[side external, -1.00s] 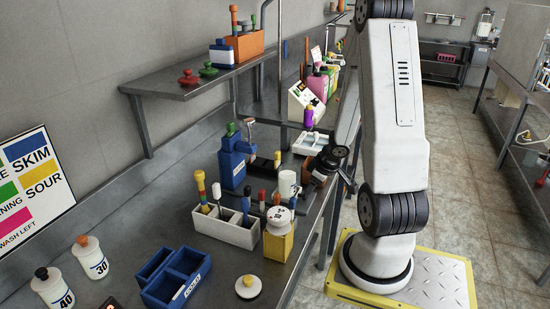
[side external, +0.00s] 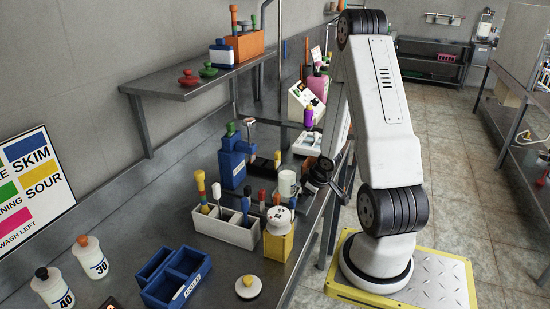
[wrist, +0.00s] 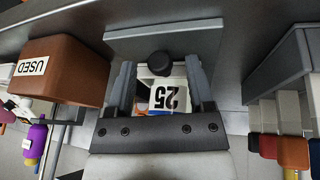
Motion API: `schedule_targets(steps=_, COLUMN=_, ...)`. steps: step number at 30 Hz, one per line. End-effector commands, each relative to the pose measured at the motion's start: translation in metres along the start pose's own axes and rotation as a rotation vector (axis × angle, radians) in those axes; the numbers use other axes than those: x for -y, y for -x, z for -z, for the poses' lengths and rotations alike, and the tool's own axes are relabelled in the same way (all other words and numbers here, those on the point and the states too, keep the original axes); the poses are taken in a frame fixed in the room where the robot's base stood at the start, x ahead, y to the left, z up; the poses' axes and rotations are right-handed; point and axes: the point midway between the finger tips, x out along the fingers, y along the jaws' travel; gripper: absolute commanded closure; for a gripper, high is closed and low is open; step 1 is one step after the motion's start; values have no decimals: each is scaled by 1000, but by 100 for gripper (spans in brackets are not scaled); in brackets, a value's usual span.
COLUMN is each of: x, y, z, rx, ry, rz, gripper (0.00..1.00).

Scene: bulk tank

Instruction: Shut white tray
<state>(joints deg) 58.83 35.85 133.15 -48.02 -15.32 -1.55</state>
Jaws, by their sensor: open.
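A low white tray (side external: 307,145) sits on the steel bench, beyond my gripper in the side view. I cannot tell from here how far it stands open. My gripper (side external: 335,188) hangs by the bench's front edge, to the right of the white mug and nearer the camera than the tray. In the wrist view my gripper (wrist: 159,70) is open, its two grey fingers apart. A dark-capped thing with a white label reading 25 (wrist: 167,97) shows between the fingers; I cannot tell whether they touch it. I cannot pick out the white tray surely in the wrist view.
A white mug (side external: 288,184), a blue dispenser (side external: 232,168), a white divided caddy (side external: 225,230) and a yellow container (side external: 279,243) crowd the bench near my gripper. A brown box marked USED (wrist: 60,70) lies left in the wrist view. The aisle floor (side external: 465,175) is clear.

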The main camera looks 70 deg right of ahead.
Motion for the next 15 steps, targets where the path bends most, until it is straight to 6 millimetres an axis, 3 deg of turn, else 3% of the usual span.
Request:
schedule_targets(steps=13, x=0, y=-5, z=0, rx=0, ry=0, rz=-1, gripper=32)
schedule_targets(steps=15, x=0, y=-5, z=0, rx=0, ry=0, rz=-1, gripper=54)
